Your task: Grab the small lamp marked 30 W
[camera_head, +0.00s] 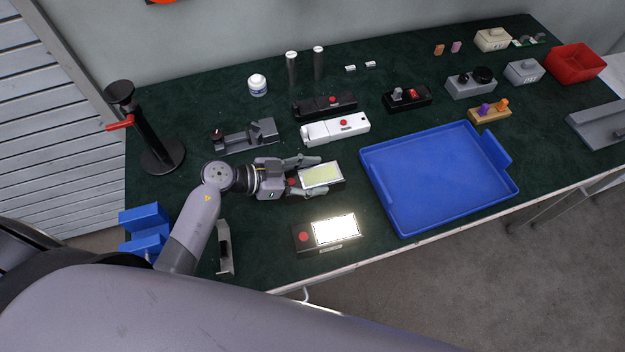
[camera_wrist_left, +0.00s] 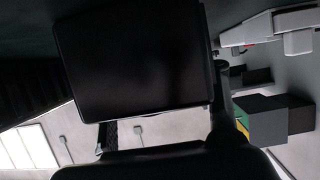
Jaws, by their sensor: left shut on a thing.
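My left gripper (camera_head: 312,176) reaches in from the left and is shut on a small dark lamp (camera_head: 321,174) with a pale yellow-green panel and a red button. Its fingers lie along two sides of the lamp. In the left wrist view a large black face (camera_wrist_left: 135,58), likely the held lamp, fills much of the picture beside a dark finger (camera_wrist_left: 220,98). A second lamp (camera_head: 335,229), with a bright white panel and a red button, lies on the table nearer the front edge. The wattage marks are too small to read. My right gripper is not in view.
A blue tray (camera_head: 438,210) lies empty to the right of the held lamp. Behind it are a white housing (camera_head: 336,130), a black housing (camera_head: 325,107) and a grey fixture (camera_head: 245,136). A black stand (camera_head: 150,135) is at the left. A red bin (camera_head: 575,64) is at the far right.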

